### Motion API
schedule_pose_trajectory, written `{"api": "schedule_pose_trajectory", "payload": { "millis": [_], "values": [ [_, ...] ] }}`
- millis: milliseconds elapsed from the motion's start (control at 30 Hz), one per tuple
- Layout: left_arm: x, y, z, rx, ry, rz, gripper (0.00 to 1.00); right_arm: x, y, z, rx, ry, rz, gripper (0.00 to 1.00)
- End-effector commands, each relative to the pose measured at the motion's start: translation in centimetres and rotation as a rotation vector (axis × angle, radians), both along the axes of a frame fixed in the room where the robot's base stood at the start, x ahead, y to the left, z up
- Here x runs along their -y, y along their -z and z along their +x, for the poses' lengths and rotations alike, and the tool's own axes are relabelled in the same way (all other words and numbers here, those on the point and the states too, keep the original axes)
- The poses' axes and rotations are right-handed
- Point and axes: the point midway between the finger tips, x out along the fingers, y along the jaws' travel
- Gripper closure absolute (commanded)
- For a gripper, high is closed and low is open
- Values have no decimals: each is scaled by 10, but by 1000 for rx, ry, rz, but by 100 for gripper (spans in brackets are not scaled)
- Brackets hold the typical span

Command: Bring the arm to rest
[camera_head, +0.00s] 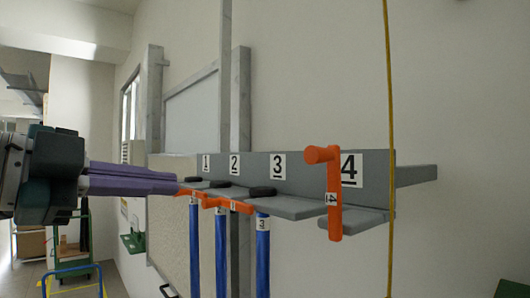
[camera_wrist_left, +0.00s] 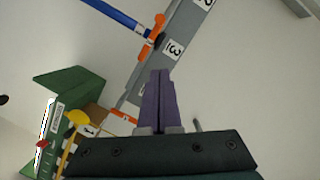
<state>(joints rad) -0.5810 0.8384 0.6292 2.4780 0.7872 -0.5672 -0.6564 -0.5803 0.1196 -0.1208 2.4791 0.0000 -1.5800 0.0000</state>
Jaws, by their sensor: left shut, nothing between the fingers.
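My left gripper (camera_head: 177,182) comes in from the left with its long purple fingers closed together and nothing between them. Its tips overlap the left end of the grey rack (camera_head: 335,172) in the head view; I cannot tell whether they touch. In the left wrist view the closed fingers (camera_wrist_left: 160,75) point toward the rack (camera_wrist_left: 187,30). Blue rods hang below places 1, 2 and 3, including the rod at place 3 (camera_head: 262,255). Place 4 has an orange lever (camera_head: 334,195) standing upright and no rod visible. The other orange levers lie low. My right gripper is not in view.
A yellow cord (camera_head: 388,90) runs vertically in front of the rack's right part. A green bracket (camera_head: 133,242) is on the wall at left. A cart with a blue frame (camera_head: 75,270) stands at lower left.

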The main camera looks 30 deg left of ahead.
Motion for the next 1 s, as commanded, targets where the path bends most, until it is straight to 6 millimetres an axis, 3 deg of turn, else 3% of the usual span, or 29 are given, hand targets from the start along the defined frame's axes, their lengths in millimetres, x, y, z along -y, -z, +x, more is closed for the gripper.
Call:
{"api": "schedule_pose_trajectory", "payload": {
  "millis": [33,200,467,533,667,767,800,900,1000],
  "values": [
    [-1,-9,-3,-7,-3,-4,100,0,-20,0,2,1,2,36],
    [-3,-7,-12,-3,-7,-1,100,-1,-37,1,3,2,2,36],
    [-4,-2,-17,-1,-12,3,100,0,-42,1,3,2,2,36],
    [-4,7,-18,-29,-22,-11,100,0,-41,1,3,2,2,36],
    [0,60,-30,-215,-96,-100,100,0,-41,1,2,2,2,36],
    [14,125,-54,-457,-208,-221,100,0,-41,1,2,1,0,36],
    [23,150,-67,-561,-262,-274,100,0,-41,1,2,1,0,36],
    [52,199,-104,-803,-410,-396,100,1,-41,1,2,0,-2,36],
    [79,225,-137,-982,-546,-479,100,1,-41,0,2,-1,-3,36]
  ]
}}
